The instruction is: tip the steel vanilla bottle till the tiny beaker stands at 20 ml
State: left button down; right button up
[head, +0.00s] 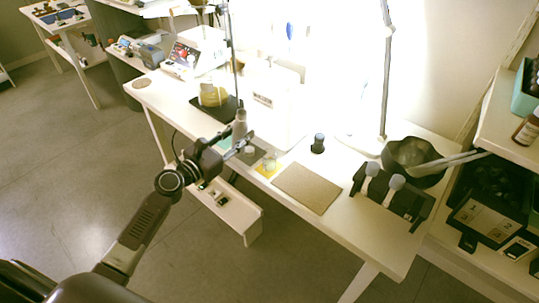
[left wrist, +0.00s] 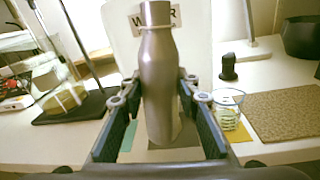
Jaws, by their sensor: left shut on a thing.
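The steel bottle (left wrist: 158,85) stands upright between the fingers of my left gripper (left wrist: 160,100), which is shut on it. In the head view the bottle (head: 240,124) rises above my left gripper (head: 236,147) at the table's front edge. I cannot tell whether its base touches the table. The tiny beaker (left wrist: 228,108) is clear glass with markings and stands on a yellow mat (left wrist: 240,132), just right of the gripper and apart from the bottle. The beaker (head: 269,162) looks small in the head view, and its level is too small to read. My right gripper is not in view.
A brown board (head: 307,188) lies right of the beaker, with a small dark bottle (head: 318,143) behind it. A white container with a label (head: 272,105) stands behind. A dark bowl (head: 412,157) and black rack are at right.

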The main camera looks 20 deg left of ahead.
pick_arm(q)
jog(key=shift+a+r+n, duration=0.15)
jog(key=shift+r+n, duration=0.5)
jog(key=shift+n, duration=0.25)
jog(key=shift+a+r+p, duration=1)
jog(key=shift+a+r, duration=0.2)
jog(key=shift+r, duration=0.1)
jog(key=a+r, duration=0.1)
jog(key=a+r+p, duration=0.1)
jog(key=shift+w+a+r, duration=0.1)
jog(key=shift+a+r, duration=0.05)
jog(key=shift+a, duration=0.15)
jog(key=shift+r, duration=0.1)
